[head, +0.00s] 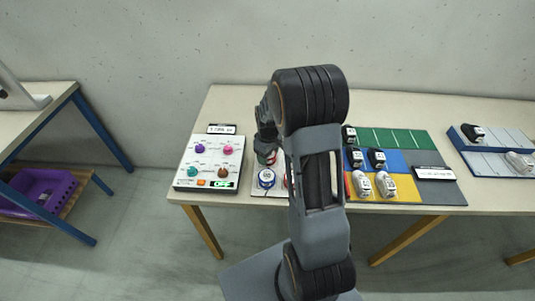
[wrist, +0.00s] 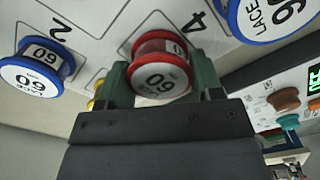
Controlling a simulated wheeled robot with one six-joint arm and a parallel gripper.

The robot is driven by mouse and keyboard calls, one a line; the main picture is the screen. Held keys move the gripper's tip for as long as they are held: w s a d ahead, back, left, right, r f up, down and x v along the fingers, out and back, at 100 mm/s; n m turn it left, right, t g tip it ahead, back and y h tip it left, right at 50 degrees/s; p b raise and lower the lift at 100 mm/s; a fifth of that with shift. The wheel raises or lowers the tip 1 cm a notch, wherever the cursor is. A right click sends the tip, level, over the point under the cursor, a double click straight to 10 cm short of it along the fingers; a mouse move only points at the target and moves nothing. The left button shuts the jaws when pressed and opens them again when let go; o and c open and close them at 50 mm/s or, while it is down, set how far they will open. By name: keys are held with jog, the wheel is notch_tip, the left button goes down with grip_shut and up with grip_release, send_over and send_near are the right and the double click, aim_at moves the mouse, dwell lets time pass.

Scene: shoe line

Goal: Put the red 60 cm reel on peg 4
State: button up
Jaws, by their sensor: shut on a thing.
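My gripper (wrist: 160,75) is shut on the red reel (wrist: 160,78), with one green finger on each side of it. The reel's white face reads 60 upside down. It is held close over the white peg board (wrist: 110,18), near the printed 4. Peg 4 itself is hidden, and I cannot tell whether the reel is around it or above it. In the head view my gripper (head: 267,143) is over the board's back part, with a bit of red below it; my arm hides much of the board.
A blue reel (wrist: 38,68) marked 60 stands near the printed 2. Another blue reel (wrist: 265,14) stands at upper right and also shows in the head view (head: 267,179). A yellow reel is mostly hidden. A knob panel (head: 208,183) lies left of the board, coloured mats (head: 440,188) with shoes right.

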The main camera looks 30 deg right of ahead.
jog(key=shift+f, duration=0.25)
jog(key=o, duration=0.9)
jog(key=shift+r, duration=0.1)
notch_tip(320, 180, up, 12)
jog(key=s+a+r+m+t, duration=0.1)
jog(key=s+a+r, duration=0.1)
jog(key=s, duration=0.3)
jog(key=s+a+r+m+t, duration=0.1)
jog(key=s+a+r+m, duration=0.1)
jog(key=s+a, duration=0.2)
jog(key=s+a+r+m+t, duration=0.1)
jog(key=s+a+r+m, duration=0.1)
jog(key=s, duration=0.5)
jog(key=shift+s+a+r+t+p, duration=0.1)
jog(key=shift+a+r+t+p, duration=0.1)
jog(key=shift+a, duration=0.25)
jog(key=shift+s+a+r+t+p, duration=0.1)
jog(key=shift+a+t+p, duration=0.1)
jog(key=shift+a, duration=0.2)
